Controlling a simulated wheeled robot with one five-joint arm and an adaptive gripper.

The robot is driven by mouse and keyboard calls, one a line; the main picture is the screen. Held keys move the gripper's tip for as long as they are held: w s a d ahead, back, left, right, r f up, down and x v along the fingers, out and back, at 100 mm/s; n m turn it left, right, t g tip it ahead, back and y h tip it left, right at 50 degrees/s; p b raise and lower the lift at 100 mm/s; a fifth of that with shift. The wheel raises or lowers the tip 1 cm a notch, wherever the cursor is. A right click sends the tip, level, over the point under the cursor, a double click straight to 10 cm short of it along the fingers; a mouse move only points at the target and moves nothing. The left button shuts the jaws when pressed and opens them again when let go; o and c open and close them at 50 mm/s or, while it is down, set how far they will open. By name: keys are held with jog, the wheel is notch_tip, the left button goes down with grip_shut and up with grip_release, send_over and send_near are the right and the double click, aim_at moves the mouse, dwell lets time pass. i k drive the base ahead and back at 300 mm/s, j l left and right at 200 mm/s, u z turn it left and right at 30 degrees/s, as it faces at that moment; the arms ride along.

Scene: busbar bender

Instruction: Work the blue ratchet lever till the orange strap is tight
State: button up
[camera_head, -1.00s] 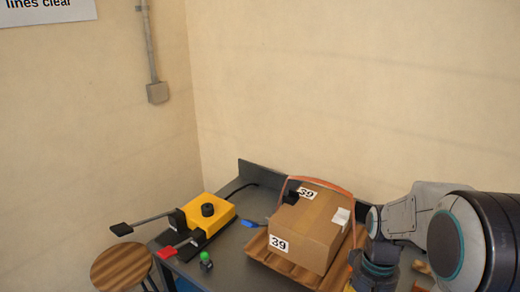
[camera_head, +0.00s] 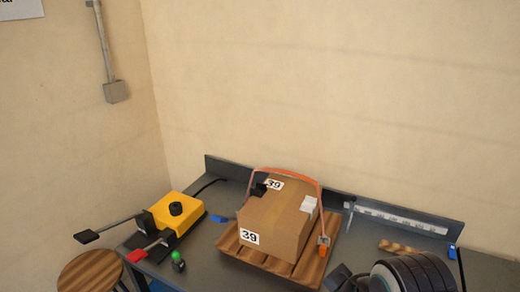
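A black ratchet body (camera_head: 259,189) is at the box's upper left edge. The blue lever end (camera_head: 219,219) shows low to the left of the box. My arm is at the bottom right, clear of the lever. A dark part at the bottom edge may be my gripper (camera_head: 342,279); its fingers cannot be made out.
A yellow machine (camera_head: 186,213) with black and red levers stands at the bench's left, near a green-topped button (camera_head: 177,258). A stool (camera_head: 90,272) is beside the bench. A ruler strip (camera_head: 400,217) lines the back right.

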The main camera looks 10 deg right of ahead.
aim_at(219, 219)
jog(key=i+j+z, duration=0.25)
jog(key=j+z, duration=0.15)
jog(key=j, duration=0.45)
jog(key=i+j+z, duration=0.15)
jog(key=j+z, duration=0.2)
jog(key=j, duration=0.5)
jog(key=j+z, duration=0.4)
jog(key=j, duration=0.5)
